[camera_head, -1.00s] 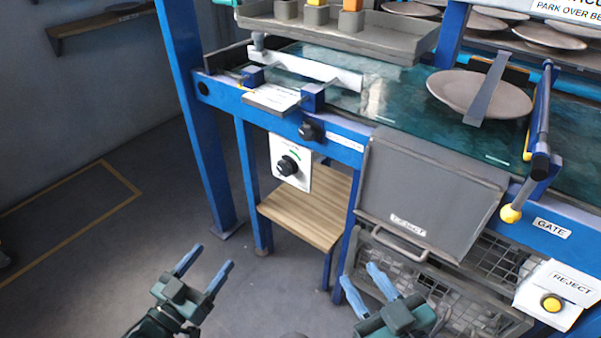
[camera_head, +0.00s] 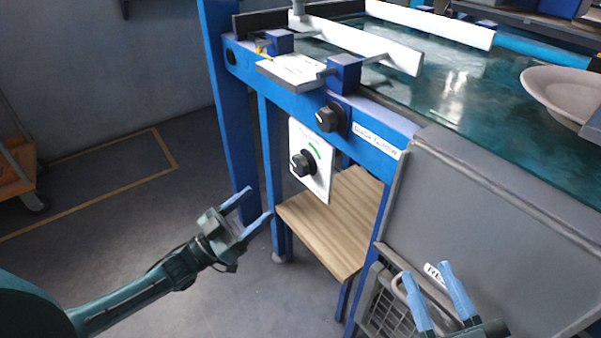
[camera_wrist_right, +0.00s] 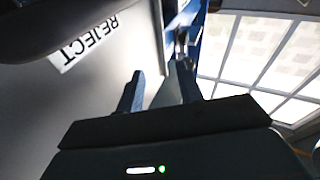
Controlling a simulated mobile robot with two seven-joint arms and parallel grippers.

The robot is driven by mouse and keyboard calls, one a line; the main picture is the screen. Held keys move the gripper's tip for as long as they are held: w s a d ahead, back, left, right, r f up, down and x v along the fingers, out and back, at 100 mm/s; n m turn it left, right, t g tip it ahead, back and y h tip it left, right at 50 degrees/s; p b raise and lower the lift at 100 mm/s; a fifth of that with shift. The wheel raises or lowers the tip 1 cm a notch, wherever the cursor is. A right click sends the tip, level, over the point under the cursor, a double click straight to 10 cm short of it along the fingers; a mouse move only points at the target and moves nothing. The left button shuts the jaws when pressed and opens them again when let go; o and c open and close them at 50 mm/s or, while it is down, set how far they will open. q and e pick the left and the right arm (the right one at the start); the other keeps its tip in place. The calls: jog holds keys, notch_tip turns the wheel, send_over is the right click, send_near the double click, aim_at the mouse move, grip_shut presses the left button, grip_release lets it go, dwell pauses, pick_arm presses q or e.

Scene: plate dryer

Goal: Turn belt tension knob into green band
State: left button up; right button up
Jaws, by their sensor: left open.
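A black knob (camera_head: 303,162) sits on a white panel (camera_head: 322,187) with a green arc at its upper right, below the blue frame rail. A second black knob (camera_head: 328,117) is on the rail above it, beside a label. Which knob sets belt tension I cannot read. My left gripper (camera_head: 259,206) is open and empty, below and left of the white panel, apart from it. My right gripper (camera_head: 432,284) is open in front of the grey reject door (camera_head: 500,220); its fingers also show in the right wrist view (camera_wrist_right: 160,92), with nothing between them.
A wooden shelf (camera_head: 335,225) lies below the panel between blue legs. A blue leg (camera_head: 232,130) stands behind my left gripper. The wet green belt (camera_head: 460,105) runs above, with a plate (camera_head: 565,95) at right.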

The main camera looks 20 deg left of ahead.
aim_at(297, 169)
pick_arm(q)
jog(key=b+x, duration=0.2)
jog(key=x, duration=0.8)
jog(key=shift+w+d+r, duration=0.1)
jog(key=shift+w+d, duration=0.15)
jog(key=shift+w, duration=0.05)
jog(key=shift+w+d+r, duration=0.2)
jog(key=shift+w+d, duration=0.1)
jog(key=shift+w, duration=0.05)
pick_arm(e)
jog(key=shift+a+r+y, duration=0.15)
jog(key=shift+r+y, duration=0.05)
jog(key=shift+y, duration=0.1)
pick_arm(q)
jog(key=c, duration=1)
